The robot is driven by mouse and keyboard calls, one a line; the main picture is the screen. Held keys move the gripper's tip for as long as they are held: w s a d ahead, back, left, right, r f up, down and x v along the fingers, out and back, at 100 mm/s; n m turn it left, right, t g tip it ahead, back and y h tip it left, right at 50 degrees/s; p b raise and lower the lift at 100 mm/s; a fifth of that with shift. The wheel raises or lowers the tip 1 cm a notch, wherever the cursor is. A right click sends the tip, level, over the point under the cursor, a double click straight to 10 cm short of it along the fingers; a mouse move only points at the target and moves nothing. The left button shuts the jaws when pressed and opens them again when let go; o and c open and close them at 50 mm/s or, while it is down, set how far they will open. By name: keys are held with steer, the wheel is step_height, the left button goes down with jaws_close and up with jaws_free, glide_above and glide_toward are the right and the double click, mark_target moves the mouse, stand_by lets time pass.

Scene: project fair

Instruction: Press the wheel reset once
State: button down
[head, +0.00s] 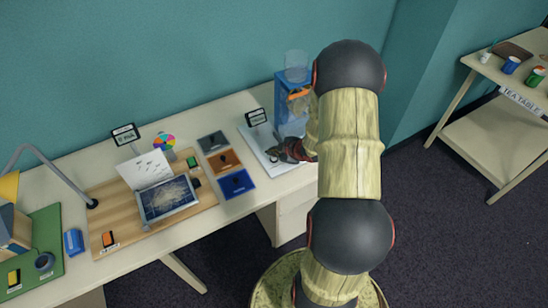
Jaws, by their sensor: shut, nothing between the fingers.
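A small multicoloured wheel (164,141) stands near the back of the long table, behind a wooden board. No control can be read as the wheel reset at this size. A small green block (192,162) is on the board's right part, and an orange-and-black block (108,239) with a white label is at its front left. My gripper (274,155) is shut and empty, low over the white sheet or tray at the table's right end. It is well right of the wheel. My arm hides part of the table's right end.
A blue dispenser-like stand (283,98) is close behind my gripper. Grey, brown and blue square plates (237,184) lie left of it. A tilted dark panel (168,199) and paper occupy the wooden board (205,200). A lamp arm (45,160) rises at left. A separate tea table (485,75) stands at right.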

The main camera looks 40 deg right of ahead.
mark_target(273, 159)
steer(key=shift+f, duration=0.1)
steer(key=shift+f, duration=0.3)
steer(key=shift+f+b, duration=0.45)
steer(key=shift+b, duration=0.15)
stand_by(0.5)
stand_by(0.3)
steer(key=shift+r+p, duration=0.85)
steer(key=shift+r, duration=0.05)
step_height(273, 159, up, 5)
steer(key=p, duration=0.4)
steer(key=shift+r+p, duration=0.1)
steer(key=shift+p, duration=0.2)
stand_by(0.4)
